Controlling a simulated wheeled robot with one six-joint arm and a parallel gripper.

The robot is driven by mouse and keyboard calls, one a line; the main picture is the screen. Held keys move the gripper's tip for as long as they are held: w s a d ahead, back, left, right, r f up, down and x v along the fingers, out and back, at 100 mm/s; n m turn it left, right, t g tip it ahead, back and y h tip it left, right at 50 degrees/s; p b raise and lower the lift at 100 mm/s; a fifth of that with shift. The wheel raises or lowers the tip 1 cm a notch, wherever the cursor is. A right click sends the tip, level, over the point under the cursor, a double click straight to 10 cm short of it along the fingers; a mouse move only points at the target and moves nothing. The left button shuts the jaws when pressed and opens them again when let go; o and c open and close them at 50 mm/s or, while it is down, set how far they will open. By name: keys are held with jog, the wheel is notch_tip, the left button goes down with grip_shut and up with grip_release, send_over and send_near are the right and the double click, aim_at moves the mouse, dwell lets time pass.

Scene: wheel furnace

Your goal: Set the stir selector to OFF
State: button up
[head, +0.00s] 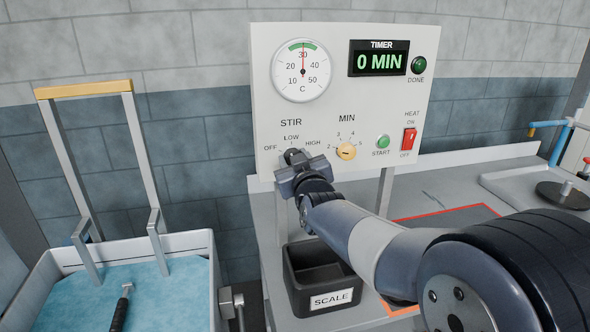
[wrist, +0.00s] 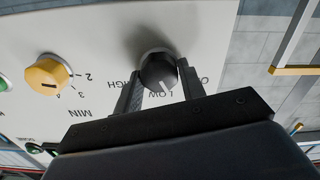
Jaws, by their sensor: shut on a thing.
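The stir selector is a dark round knob (wrist: 157,70) on the white panel (head: 350,95), under the STIR label with OFF, LOW and HIGH around it. In the wrist view, which is turned nearly upside down, its white pointer line points close to LOW. My gripper (wrist: 159,68) has one finger on each side of the knob and is shut on it. In the head view my gripper (head: 294,158) covers most of the knob, so its pointer cannot be read there.
A yellow MIN knob (head: 346,151), a green START button (head: 383,142) and a red HEAT switch (head: 408,139) sit to the right on the panel. The timer (head: 379,60) reads 0 MIN. A black SCALE bin (head: 330,299) stands below.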

jog(key=shift+n+b, duration=0.7)
jog(key=shift+n, duration=3.1)
jog(key=o, duration=1)
jog(key=shift+s, duration=0.15)
jog(key=b+v, duration=0.1)
jog(key=v, duration=0.9)
jog(key=shift+s, duration=0.25)
